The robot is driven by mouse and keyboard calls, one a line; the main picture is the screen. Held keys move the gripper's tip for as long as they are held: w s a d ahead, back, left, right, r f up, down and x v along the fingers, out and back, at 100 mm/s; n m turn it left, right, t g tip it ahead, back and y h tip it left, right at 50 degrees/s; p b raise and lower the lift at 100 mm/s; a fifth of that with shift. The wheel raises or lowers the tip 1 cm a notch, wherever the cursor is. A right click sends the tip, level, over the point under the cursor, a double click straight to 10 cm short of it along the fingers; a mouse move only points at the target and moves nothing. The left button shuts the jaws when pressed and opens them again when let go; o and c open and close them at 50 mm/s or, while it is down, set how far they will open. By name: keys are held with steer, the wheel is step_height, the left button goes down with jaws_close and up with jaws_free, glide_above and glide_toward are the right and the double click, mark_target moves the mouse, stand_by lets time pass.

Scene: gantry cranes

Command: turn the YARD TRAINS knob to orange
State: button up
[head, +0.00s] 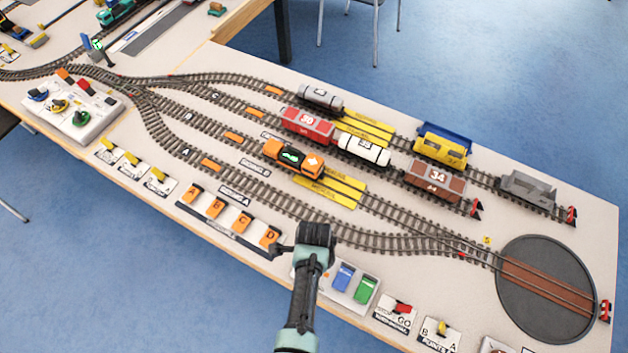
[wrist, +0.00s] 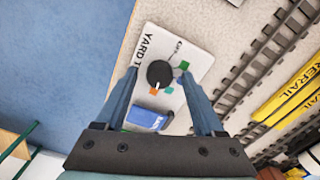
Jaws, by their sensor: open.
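In the wrist view, the black round YARD TRAINS knob (wrist: 160,73) sits on a white plate (wrist: 203,50) lettered "YARD T…", the rest hidden. Its white pointer line faces the bottom of the picture, near the orange mark (wrist: 154,91). A teal mark (wrist: 168,90) and a green mark (wrist: 184,65) lie around it. My gripper (wrist: 159,74) is open, one finger on each side of the knob with visible gaps. In the head view, my gripper (head: 312,240) is over the table's front edge and hides the knob.
Tracks with wagons lie behind, and a turntable (head: 540,305) is at the right.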

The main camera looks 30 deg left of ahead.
step_height(320, 180, up, 13)
stand_by(0.7)
stand_by(0.4)
